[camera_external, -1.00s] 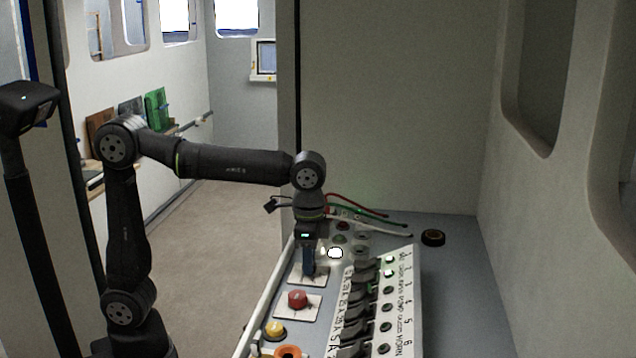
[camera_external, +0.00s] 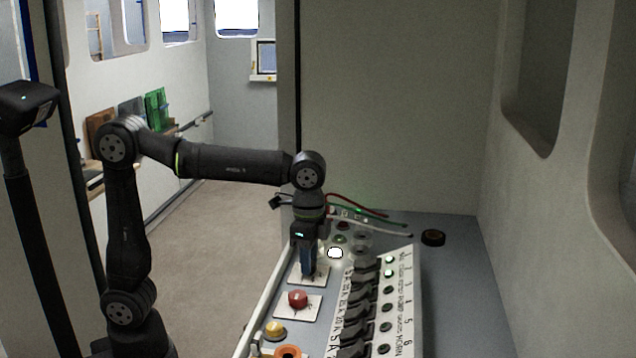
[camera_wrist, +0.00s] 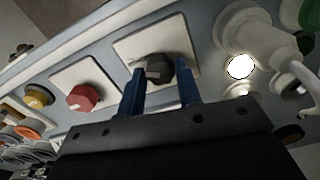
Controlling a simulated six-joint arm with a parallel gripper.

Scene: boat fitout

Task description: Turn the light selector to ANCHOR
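A black selector knob (camera_wrist: 160,69) on a white square plate (camera_wrist: 124,50) shows in the wrist view, with a pale pointer mark on its left side. In the external view my gripper (camera_external: 308,272) points straight down onto the plate (camera_external: 322,275) and hides the knob. A red knob (camera_external: 298,298) sits on the neighbouring white plate; it also shows in the wrist view (camera_wrist: 83,97). Position labels around the black knob are not readable.
A yellow button (camera_external: 275,329) and an orange ring (camera_external: 288,352) lie nearer along the panel. A row of black switches (camera_external: 360,308) stands right of my gripper. A lit white lamp (camera_external: 335,253) and red and green cables (camera_external: 365,207) are close by.

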